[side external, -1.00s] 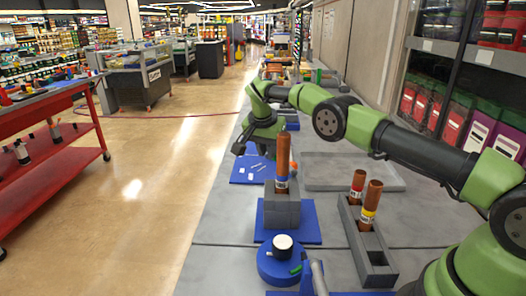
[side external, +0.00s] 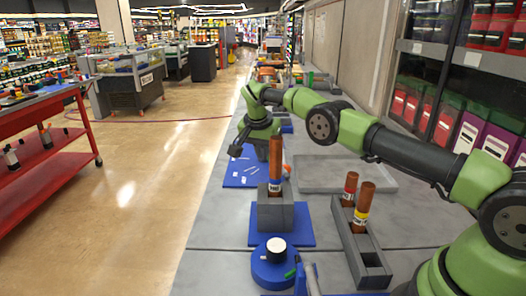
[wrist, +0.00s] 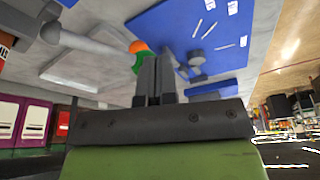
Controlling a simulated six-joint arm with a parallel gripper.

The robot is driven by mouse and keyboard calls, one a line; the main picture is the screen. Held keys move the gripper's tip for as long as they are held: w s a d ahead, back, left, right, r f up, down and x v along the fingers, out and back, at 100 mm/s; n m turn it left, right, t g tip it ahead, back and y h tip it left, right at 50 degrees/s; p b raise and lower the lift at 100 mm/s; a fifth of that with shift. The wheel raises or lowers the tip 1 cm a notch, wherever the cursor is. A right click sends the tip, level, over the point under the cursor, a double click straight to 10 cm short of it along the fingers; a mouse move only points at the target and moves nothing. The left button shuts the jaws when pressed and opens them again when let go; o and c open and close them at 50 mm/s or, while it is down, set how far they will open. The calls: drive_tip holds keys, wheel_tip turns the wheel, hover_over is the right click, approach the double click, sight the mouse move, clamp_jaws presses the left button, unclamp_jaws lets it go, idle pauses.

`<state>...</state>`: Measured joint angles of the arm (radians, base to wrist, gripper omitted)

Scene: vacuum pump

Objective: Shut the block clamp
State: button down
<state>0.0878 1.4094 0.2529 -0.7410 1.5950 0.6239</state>
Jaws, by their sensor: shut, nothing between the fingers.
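A grey block (side external: 276,216) on a blue plate (side external: 300,238) holds an upright brown tube (side external: 275,160) with a blue band. I cannot tell whether this block is the block clamp. Behind it lies another blue plate (side external: 236,179) with small white pieces, also in the wrist view (wrist: 190,25). My gripper (side external: 237,151) hangs above that plate, fingers shut and empty. In the wrist view its fingertips (wrist: 158,62) overlap an orange-and-green tip (wrist: 139,47) on a grey rod (wrist: 90,44). I cannot tell whether they touch it. The clamp's jaws cannot be made out.
A grey rack (side external: 362,250) with two brown tubes stands at the right front. A blue round base (side external: 272,268) with a white-topped knob is at the front. An empty grey tray (side external: 350,176) lies behind the rack. My arm spans above the tray.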

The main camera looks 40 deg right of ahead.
drive_tip(key=s+a+r+n+t+y, duration=0.1)
drive_tip(key=s+a+r+n, duration=0.15)
drive_tip(key=r, duration=0.75)
drive_tip(key=s+a+r+n, duration=0.1)
drive_tip(key=s+a+r, duration=0.2)
drive_tip(key=r, duration=0.6)
drive_tip(key=s+a+r+n+t+y, duration=0.2)
drive_tip(key=s+r, duration=0.3)
drive_tip(key=s, duration=0.3)
drive_tip(key=s+a+f+n+t+y, duration=0.1)
drive_tip(key=s+a+f, duration=0.1)
drive_tip(key=s, duration=0.8)
drive_tip(key=s+a+f+n+t+y, duration=0.1)
drive_tip(key=s+f+n, duration=0.1)
drive_tip(key=s, duration=0.8)
drive_tip(key=shift+s+a+f+t, duration=0.15)
drive_tip(key=shift+a+f+t, duration=0.05)
drive_tip(key=shift+a+t, duration=0.2)
drive_tip(key=shift+n, duration=0.25)
